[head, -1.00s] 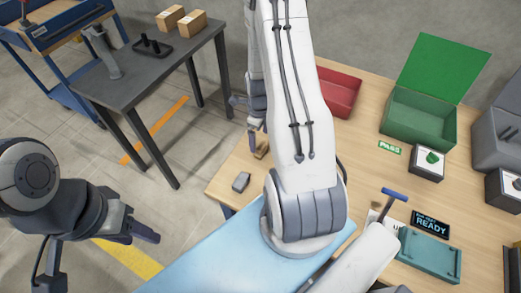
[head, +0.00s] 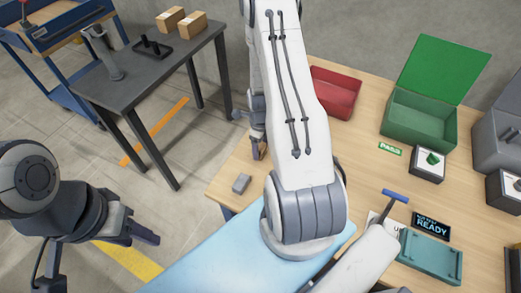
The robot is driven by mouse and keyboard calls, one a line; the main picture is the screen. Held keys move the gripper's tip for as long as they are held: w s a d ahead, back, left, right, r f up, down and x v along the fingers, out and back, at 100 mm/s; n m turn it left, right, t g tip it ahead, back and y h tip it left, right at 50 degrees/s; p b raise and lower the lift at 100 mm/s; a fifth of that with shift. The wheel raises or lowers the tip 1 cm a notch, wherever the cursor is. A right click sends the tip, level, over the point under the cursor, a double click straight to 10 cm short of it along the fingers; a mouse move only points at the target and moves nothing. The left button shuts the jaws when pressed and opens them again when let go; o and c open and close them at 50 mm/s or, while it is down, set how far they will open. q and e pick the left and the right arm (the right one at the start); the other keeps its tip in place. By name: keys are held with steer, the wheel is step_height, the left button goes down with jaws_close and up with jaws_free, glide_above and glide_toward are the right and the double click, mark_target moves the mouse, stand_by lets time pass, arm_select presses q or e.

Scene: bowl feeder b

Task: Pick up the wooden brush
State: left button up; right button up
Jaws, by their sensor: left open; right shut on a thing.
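The wooden brush (head: 262,150) shows only as a small brown patch near the left edge of the wooden workbench. My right gripper (head: 257,151) reaches down to it from above and is shut on it. My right arm and fingers hide most of the brush, and I cannot tell whether it is clear of the bench top. My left gripper (head: 147,233) is open and empty, out over the floor at the left, away from the bench.
A small grey block (head: 242,183) lies close to the brush on the workbench (head: 225,187). A red bin (head: 336,95) and an open green box (head: 418,116) stand further right. A teal fixture (head: 431,257) is at the front right. A dark side table (head: 150,75) stands at the back left.

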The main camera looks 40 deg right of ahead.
steer(key=shift+r, duration=0.15)
steer(key=shift+r, duration=0.3)
steer(key=r, duration=0.3)
steer(key=shift+s+d+r, duration=0.2)
steer(key=shift+s+r, duration=0.05)
steer(key=shift+r, duration=0.15)
steer(key=s+d+r, duration=0.5)
steer(key=s+r, duration=0.1)
steer(key=s, duration=0.4)
steer(key=shift+r+p, duration=0.15)
steer(key=shift+p, duration=0.2)
steer(key=o, duration=0.8)
steer(key=shift+w, duration=0.1)
steer(key=c, duration=0.5)
